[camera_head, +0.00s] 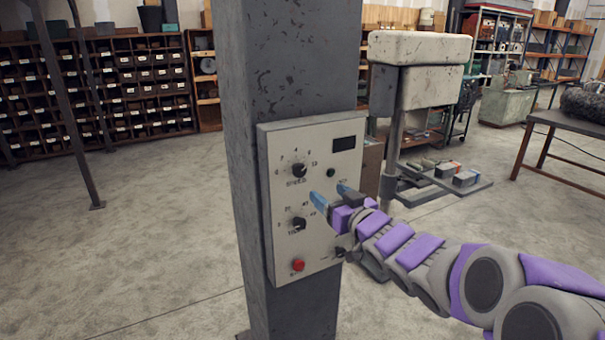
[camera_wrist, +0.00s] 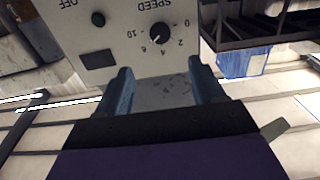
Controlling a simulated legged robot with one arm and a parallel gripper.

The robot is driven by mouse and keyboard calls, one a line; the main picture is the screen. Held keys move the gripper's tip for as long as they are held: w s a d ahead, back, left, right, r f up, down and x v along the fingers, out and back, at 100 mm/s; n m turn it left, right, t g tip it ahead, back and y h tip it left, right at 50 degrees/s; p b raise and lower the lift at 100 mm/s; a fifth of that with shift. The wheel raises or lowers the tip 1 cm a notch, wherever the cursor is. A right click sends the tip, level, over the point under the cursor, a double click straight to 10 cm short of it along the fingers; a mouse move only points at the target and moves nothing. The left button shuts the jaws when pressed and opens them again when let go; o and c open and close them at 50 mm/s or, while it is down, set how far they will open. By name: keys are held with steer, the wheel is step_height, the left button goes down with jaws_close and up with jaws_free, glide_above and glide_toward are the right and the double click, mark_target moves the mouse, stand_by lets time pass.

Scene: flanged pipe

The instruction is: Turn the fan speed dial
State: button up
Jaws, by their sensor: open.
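A light grey control panel (camera_head: 320,210) is fixed to a grey post. Its upper dial (camera_head: 299,170) is a black round knob with numbers around it. In the wrist view this dial (camera_wrist: 158,33) appears upside down, marked SPEED, with a scale from 0 to 10. Its pale mark seems to point near 4 to 6, but I cannot tell exactly. My gripper (camera_head: 331,196) is open and empty in front of the panel, lower right of the dial in the head view. In the wrist view the dial lies beyond the two blue fingertips (camera_wrist: 160,68), untouched.
The panel also carries a lower dial (camera_head: 299,223), a red button (camera_head: 298,265), a dark display (camera_head: 345,143) and a small dark green button (camera_wrist: 98,19). The grey post (camera_head: 285,60) stands behind it. Open floor (camera_head: 120,250) lies to the left.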

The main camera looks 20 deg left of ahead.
mark_target(301, 171)
steer(key=x, duration=1.4)
steer(key=shift+w+a, duration=0.15)
steer(key=shift+a, duration=0.05)
steer(key=c, duration=1)
